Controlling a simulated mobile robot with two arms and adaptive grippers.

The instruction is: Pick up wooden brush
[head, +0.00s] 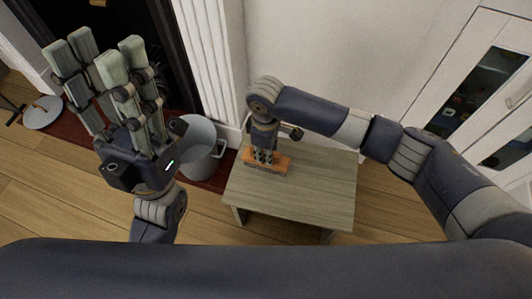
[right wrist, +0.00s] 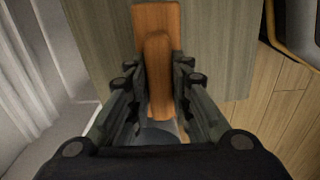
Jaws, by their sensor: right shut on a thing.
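The wooden brush (head: 280,162) is orange-brown and lies on the small wooden table (head: 310,192) near its left back corner in the head view. The right wrist view shows the brush (right wrist: 157,50) lengthwise between the fingers. My right gripper (head: 264,160) points down over the brush, and it also shows in the right wrist view (right wrist: 158,95), shut on the brush. The fingers cover part of the brush in the head view. My left gripper (head: 106,62) is raised at the left, away from the table, with its fingers spread apart and nothing between them.
A grey metal bucket (head: 198,145) stands just left of the table, by the white fireplace surround (head: 205,60). A white cabinet with glass panes (head: 455,75) stands at the right. The front of the tabletop is bare. Wooden floor (head: 50,205) is open at the lower left.

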